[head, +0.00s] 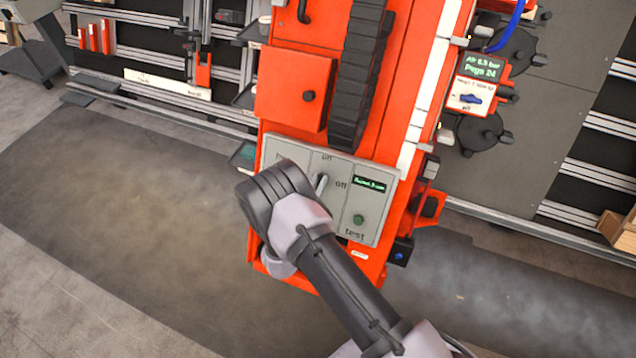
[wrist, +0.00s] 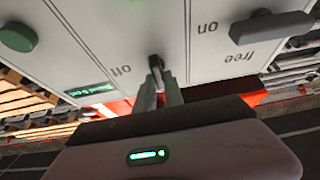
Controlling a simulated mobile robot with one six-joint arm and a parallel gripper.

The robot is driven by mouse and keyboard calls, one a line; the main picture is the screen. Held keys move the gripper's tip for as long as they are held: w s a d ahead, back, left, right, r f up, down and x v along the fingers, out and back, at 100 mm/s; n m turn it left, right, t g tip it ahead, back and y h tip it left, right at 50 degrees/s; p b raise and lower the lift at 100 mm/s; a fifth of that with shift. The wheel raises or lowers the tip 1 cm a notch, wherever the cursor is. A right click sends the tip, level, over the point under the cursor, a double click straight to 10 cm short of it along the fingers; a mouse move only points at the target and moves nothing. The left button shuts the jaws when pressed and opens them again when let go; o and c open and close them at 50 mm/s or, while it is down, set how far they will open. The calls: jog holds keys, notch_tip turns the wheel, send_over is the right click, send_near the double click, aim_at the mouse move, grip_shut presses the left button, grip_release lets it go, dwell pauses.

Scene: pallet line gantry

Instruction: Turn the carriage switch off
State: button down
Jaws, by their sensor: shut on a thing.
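The carriage switch (wrist: 155,61) is a small dark lever on the pale grey control panel (head: 383,205), between the printed words "on" and "off". My gripper (wrist: 159,85) is shut on this lever, its two fingers on either side of it in the wrist view. In the head view my dark wrist covers the panel's left part and most of my gripper. A pale upright piece shows there beside the wrist, below "on" and left of "off". I cannot tell whether it is lever or finger, so the lever's exact setting is unclear.
A green test button (head: 358,219) and a small lit display (head: 369,184) are on the panel's right. A second knob (wrist: 270,26) sits by "free". The orange box (head: 290,88) with a black knob and a dark cable chain (head: 358,75) stand above the panel.

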jog(key=n+y, duration=0.1)
jog(key=n, duration=0.2)
jog(key=n+y+p, duration=0.1)
jog(key=n+y, duration=0.1)
jog(key=n, duration=0.1)
jog(key=shift+n, duration=0.3)
jog(key=n+y+p, duration=0.2)
jog(key=n+y, duration=0.1)
jog(key=n, duration=0.2)
jog(key=shift+n+g, duration=0.3)
jog(key=n+g+y+p, duration=0.1)
jog(key=n, duration=0.2)
jog(key=n+g+y+p, duration=0.1)
jog(key=n, duration=0.1)
jog(key=shift+n, duration=0.4)
jog(key=shift+f+n+g+y+p, duration=0.1)
jog(key=shift+n+g+y+p, duration=0.45)
jog(key=shift+n, duration=0.95)
jog(key=shift+g+h, duration=0.25)
jog(key=c, duration=1.4)
grip_release()
jog(key=shift+c, duration=0.2)
jog(key=shift+a, duration=0.1)
